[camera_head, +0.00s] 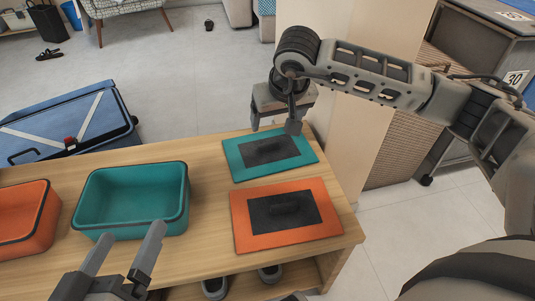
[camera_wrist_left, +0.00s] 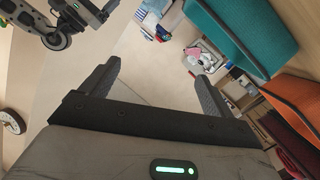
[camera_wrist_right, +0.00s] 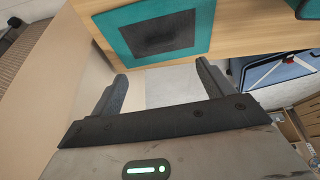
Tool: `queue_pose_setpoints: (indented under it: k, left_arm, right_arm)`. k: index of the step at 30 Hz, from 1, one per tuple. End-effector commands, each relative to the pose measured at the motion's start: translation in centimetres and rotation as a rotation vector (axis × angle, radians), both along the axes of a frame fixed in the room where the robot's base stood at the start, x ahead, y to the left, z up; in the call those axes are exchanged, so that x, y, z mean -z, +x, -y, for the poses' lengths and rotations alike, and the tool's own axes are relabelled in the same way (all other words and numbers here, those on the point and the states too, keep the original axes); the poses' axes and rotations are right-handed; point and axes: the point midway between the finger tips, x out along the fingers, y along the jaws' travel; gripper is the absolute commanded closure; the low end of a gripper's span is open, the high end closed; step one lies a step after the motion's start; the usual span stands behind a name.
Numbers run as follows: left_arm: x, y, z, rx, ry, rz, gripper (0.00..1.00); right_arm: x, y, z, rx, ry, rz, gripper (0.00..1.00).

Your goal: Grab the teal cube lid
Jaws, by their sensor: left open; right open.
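The teal lid (camera_head: 235,159), flat with a dark grey centre panel, lies on the wooden table near its right back edge. It also shows at the top of the right wrist view (camera_wrist_right: 198,18). My right gripper (camera_head: 280,125) is open and empty, just above and beside the lid's back edge in the head view. In the right wrist view its fingers (camera_wrist_right: 160,80) point toward the table edge below the lid. My left gripper (camera_head: 122,255) is open and empty, in front of the teal bin (camera_head: 130,225). Its open fingers also show in the left wrist view (camera_wrist_left: 158,82).
An orange lid (camera_head: 242,240) lies in front of the teal one. An orange bin (camera_head: 45,225) stands left of the teal bin. A blue case (camera_head: 60,120) is on the floor behind the table. Shoes (camera_head: 215,287) sit beneath the tabletop. A beige partition stands at the right.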

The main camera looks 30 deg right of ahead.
Motion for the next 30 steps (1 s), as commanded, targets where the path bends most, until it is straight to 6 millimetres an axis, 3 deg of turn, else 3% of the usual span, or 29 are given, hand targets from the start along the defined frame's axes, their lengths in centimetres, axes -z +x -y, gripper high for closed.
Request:
queue_pose_setpoints:
  k: [1,9,17,24,30]
  left_arm:
    - [0.3,0.0,0.1,0.002,-0.020,0.005,0.12]
    - [-1.4,0.9,0.0,-0.001,-0.048,0.131,0.12]
    - [-2.9,1.7,-0.3,-0.016,-0.012,0.257,0.12]
    - [-6.1,2.4,-0.7,-0.042,0.065,0.559,0.12]
    - [-7.6,2.2,-0.7,-0.049,0.089,0.665,0.12]
  right_arm:
    - [1.7,0.4,0.0,0.002,0.003,-0.006,0.20]
    - [6.4,2.4,0.3,0.001,0.006,-0.003,0.20]
    - [8.0,3.2,0.4,0.000,0.007,-0.002,0.20]
    - [11.2,4.7,0.7,0.002,0.010,-0.002,0.20]
    - [12.1,5.3,0.9,0.000,0.008,-0.001,0.20]
